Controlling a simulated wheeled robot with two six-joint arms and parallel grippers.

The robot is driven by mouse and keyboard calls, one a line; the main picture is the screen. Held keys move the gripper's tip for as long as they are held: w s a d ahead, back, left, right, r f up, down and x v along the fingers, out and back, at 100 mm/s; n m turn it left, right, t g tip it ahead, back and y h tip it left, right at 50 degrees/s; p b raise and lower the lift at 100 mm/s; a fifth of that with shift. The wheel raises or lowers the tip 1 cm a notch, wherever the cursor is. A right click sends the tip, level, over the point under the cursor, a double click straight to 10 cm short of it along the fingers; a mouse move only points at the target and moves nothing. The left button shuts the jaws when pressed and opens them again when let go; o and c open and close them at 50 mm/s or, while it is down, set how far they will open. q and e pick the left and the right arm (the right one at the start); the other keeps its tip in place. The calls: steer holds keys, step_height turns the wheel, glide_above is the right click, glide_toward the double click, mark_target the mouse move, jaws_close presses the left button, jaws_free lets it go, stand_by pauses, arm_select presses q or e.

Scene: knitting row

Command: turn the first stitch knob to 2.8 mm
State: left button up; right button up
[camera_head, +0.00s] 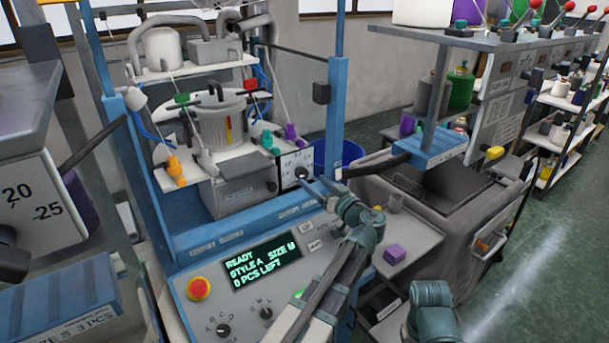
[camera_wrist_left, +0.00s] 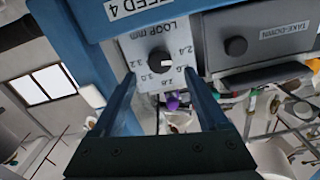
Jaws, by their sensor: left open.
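The stitch knob (camera_wrist_left: 160,62) is a dark round knob on a white plate marked "LOOP mm" (camera_wrist_left: 135,42), seen upside down in the left wrist view. Its white pointer mark faces right and slightly down, roughly towards the 2.6 label; the exact reading is hard to tell. In the head view the knob (camera_head: 301,173) sits on the white dial plate at the machine's right side. My left gripper (camera_wrist_left: 160,76) is open, with its two blue fingers pointing at the plate on either side of the knob, with gaps visible. My right gripper does not show.
A second dark knob (camera_wrist_left: 236,46) sits on the grey "TAKE-DOWN" panel beside the plate. Below is the console with a green-text display (camera_head: 262,263) and red stop button (camera_head: 199,288).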

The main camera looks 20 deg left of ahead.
mark_target(305, 174)
arm_select(q)
steer(key=x, duration=0.5)
steer(key=shift+w+a, duration=0.25)
steer(key=shift+a, duration=0.05)
jaws_close()
